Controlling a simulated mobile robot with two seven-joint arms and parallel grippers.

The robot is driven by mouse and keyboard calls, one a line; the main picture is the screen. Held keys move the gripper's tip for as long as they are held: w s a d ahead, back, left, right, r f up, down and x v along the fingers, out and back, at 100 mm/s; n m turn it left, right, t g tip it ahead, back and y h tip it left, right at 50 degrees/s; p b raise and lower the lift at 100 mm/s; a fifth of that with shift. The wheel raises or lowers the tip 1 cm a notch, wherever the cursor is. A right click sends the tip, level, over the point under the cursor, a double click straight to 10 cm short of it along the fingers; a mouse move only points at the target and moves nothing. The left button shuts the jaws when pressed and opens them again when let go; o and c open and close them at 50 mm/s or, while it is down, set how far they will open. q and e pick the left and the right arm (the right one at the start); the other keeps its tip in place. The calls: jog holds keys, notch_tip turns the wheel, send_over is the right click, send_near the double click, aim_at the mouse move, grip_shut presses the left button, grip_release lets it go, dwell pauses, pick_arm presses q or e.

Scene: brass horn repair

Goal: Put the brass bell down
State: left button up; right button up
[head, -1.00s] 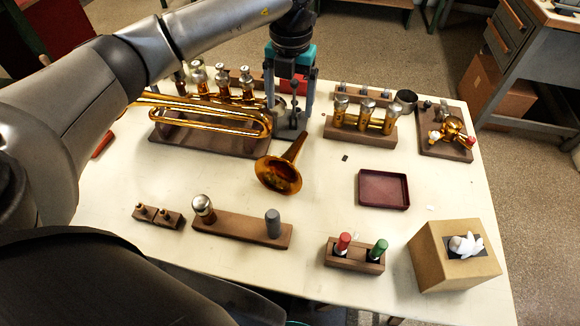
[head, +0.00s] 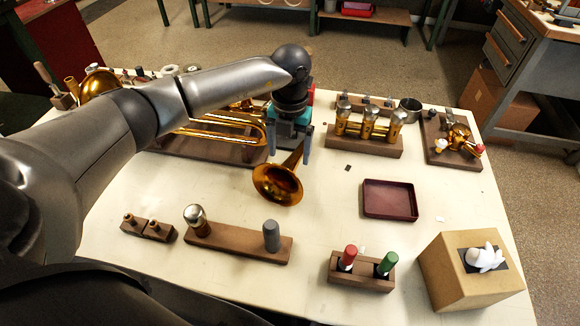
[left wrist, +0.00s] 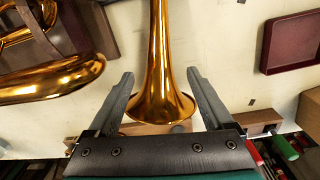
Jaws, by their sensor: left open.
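The brass bell (head: 277,184) lies on the cream tabletop in the middle of the head view, its flared mouth toward the front and its narrow tail pointing back. My left gripper (head: 289,152) points down over the tail end, with its fingers apart. In the left wrist view the bell (left wrist: 160,85) runs between the two open fingers, with a visible gap on each side, so the left gripper (left wrist: 160,73) does not grip it. The tail's far end is partly hidden by the gripper in the head view. My right gripper is out of view.
A long brass horn part (head: 225,128) on a wooden stand lies close behind and left. A dark red tray (head: 389,212) is to the right. A wooden holder with a hammer-like tool and a grey peg (head: 272,236) stands in front. Bare table surrounds the bell.

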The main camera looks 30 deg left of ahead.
aim_at(289, 163)
pick_arm(q)
notch_tip(289, 163, down, 5)
jog(key=shift+a+b, duration=0.15)
jog(key=shift+b, duration=0.55)
jog(key=shift+f, duration=0.1)
grip_shut()
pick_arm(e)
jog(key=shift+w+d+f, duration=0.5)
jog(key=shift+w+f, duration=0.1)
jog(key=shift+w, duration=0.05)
pick_arm(q)
jog(key=shift+w, duration=0.1)
